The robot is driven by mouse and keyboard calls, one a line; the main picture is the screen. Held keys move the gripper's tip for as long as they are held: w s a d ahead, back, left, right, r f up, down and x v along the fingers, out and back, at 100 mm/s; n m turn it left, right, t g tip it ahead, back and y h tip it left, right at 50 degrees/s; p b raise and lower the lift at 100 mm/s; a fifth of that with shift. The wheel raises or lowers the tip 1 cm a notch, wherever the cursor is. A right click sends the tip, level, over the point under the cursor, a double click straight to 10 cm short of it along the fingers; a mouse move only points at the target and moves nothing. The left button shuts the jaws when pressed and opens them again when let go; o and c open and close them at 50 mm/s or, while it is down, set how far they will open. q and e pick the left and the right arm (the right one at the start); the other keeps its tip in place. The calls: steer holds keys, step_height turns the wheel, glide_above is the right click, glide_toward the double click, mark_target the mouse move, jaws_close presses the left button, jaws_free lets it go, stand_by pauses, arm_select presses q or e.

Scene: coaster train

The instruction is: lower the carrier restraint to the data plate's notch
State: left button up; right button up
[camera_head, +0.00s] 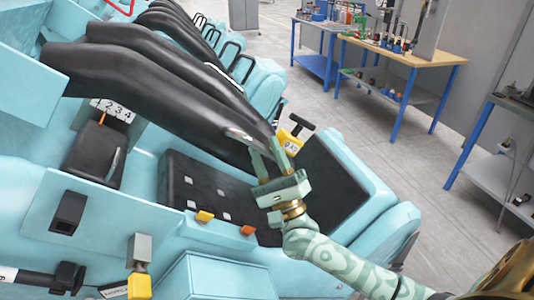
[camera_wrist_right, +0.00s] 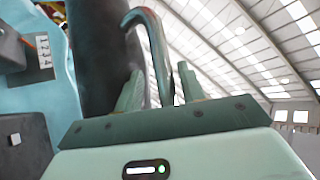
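The carrier restraint (camera_head: 165,92) is a long black padded arm over the light blue car, slanting down from upper left towards my right gripper. A grey bent handle (camera_wrist_right: 158,45) stands before the black restraint (camera_wrist_right: 95,60) in the right wrist view. My right gripper (camera_head: 270,148) is at the restraint's lower end. Its fingers (camera_wrist_right: 160,90) stand apart on either side of the handle, with gaps visible. The white data plate (camera_head: 113,108) reads 1 2 3 4, with an orange pointer below it; the plate also shows in the wrist view (camera_wrist_right: 42,52). Its notch cannot be made out. My left gripper is out of view.
The black seat (camera_head: 205,190) lies below the restraint. A yellow tag (camera_head: 290,141) is just beyond my right gripper. More restraints (camera_head: 185,25) line the cars behind. Workbenches (camera_head: 410,58) stand at the right, with open grey floor (camera_head: 345,120) between.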

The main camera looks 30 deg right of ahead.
steer(key=b+v, duration=0.3)
steer(key=v, duration=1.3)
steer(key=shift+f, duration=0.2)
